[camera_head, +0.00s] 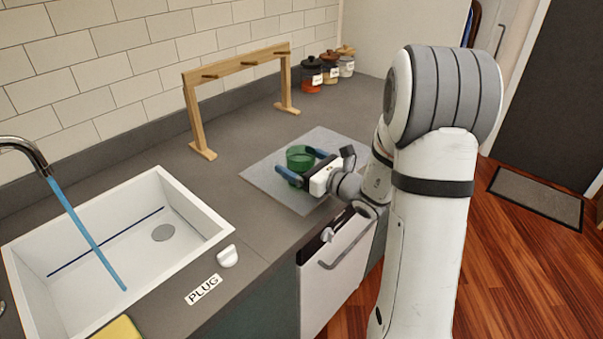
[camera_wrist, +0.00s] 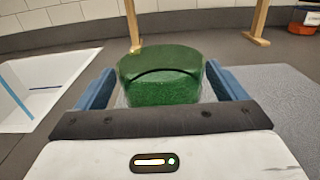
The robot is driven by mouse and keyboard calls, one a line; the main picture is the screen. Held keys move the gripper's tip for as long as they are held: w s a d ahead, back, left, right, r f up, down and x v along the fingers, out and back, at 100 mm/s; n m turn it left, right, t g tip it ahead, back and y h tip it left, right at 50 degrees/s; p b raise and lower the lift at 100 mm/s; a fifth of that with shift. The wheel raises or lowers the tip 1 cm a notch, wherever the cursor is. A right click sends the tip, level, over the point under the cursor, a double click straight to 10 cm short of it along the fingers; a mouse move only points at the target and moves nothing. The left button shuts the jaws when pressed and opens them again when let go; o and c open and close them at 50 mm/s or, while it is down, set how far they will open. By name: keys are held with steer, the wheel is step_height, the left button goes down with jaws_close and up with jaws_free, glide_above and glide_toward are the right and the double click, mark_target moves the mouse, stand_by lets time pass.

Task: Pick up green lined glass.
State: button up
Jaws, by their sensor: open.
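The green glass (camera_head: 299,157) stands upright on a grey mat (camera_head: 318,202) on the counter. In the wrist view the green glass (camera_wrist: 160,78) sits between the two blue fingers of my gripper (camera_wrist: 162,88), with a narrow gap showing on each side. In the head view my gripper (camera_head: 302,166) is open around the glass, one finger on either side. The lower part of the glass is hidden behind the gripper body in the wrist view.
A white sink (camera_head: 120,250) is at the left with a blue stream from the tap (camera_head: 22,148). A wooden rack (camera_head: 240,75) stands behind the mat. Several jars (camera_head: 330,68) stand at the back. A "PLUG" label (camera_head: 203,289) lies near the front edge.

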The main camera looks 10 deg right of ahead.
steer(key=c, duration=1.2)
